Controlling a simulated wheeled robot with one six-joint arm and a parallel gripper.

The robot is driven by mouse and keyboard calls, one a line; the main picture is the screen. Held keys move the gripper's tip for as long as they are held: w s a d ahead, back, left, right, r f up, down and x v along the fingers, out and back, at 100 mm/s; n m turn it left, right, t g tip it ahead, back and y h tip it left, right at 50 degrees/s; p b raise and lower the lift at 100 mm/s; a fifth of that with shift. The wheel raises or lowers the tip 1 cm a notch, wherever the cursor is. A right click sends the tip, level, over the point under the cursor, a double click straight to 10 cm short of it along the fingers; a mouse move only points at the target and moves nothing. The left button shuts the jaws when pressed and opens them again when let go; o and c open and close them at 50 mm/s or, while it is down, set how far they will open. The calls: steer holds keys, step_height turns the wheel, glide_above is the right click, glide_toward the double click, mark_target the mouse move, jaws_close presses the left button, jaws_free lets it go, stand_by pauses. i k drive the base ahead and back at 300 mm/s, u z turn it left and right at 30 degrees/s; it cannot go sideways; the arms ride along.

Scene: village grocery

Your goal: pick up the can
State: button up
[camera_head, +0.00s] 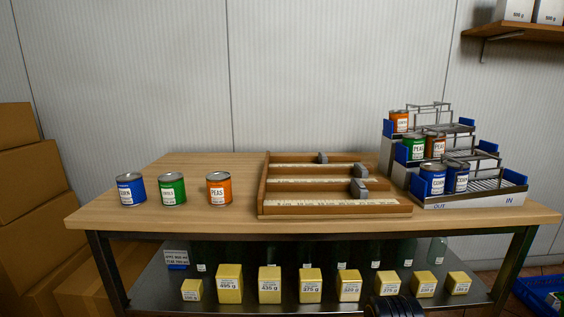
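Three cans stand upright and apart on the left of the wooden table: a blue-labelled can (131,189), a green-labelled can (172,189) and an orange-labelled can (219,189) that reads PEAS. More cans stand in the stepped wire rack at the right: an orange can (399,122) on top, a green can (414,149) and an orange-brown can (435,146) in the middle, and two blue cans, one left (433,179) and one right (456,177), at the bottom. No gripper fingers show. A dark ribbed shape at the bottom edge may be part of my arm.
A wooden tray (335,209) with ruled rows and grey sliders lies mid-table. The rack (482,196) is marked OUT and IN. Yellow weight blocks (270,284) and dark jars fill the lower shelf. Cardboard boxes (27,180) stand left; a wall shelf (515,32) hangs upper right.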

mark_target(130, 186)
steer(key=k, duration=0.6)
steer(key=u, duration=0.7)
steer(key=i, duration=0.7)
steer(key=u, duration=0.6)
